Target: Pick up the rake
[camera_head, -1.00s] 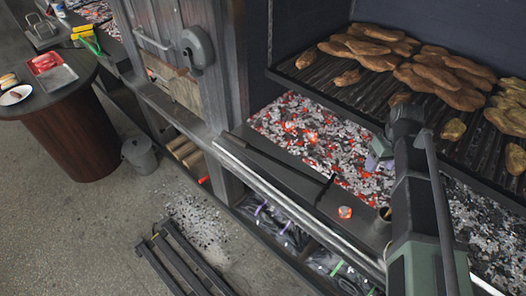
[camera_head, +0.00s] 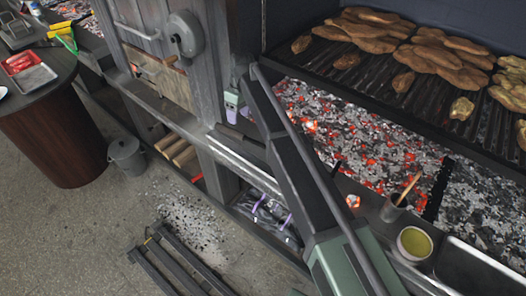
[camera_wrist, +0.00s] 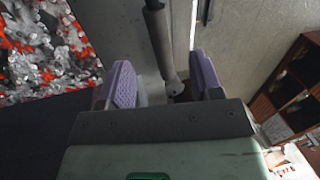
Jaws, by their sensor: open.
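My gripper (camera_head: 232,103) is at the left end of the grill ledge, beside the grey post, with its purple fingers pointing down. In the wrist view my gripper (camera_wrist: 163,84) is open. The rake's grey, rod-like handle (camera_wrist: 156,38) runs from the top of the wrist view to between the two fingers, where its thicker end shows. The fingers stand on either side of it, with gaps visible. In the head view my arm covers much of the ledge, and I cannot make out the rake's head.
Glowing coals (camera_head: 350,135) lie behind the ledge, under a grate (camera_head: 340,65) with food. A cup (camera_head: 393,208) and a bowl of yellowish sauce (camera_head: 414,243) stand at the right. A bucket (camera_head: 127,158) and a round table (camera_head: 60,135) are at the left.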

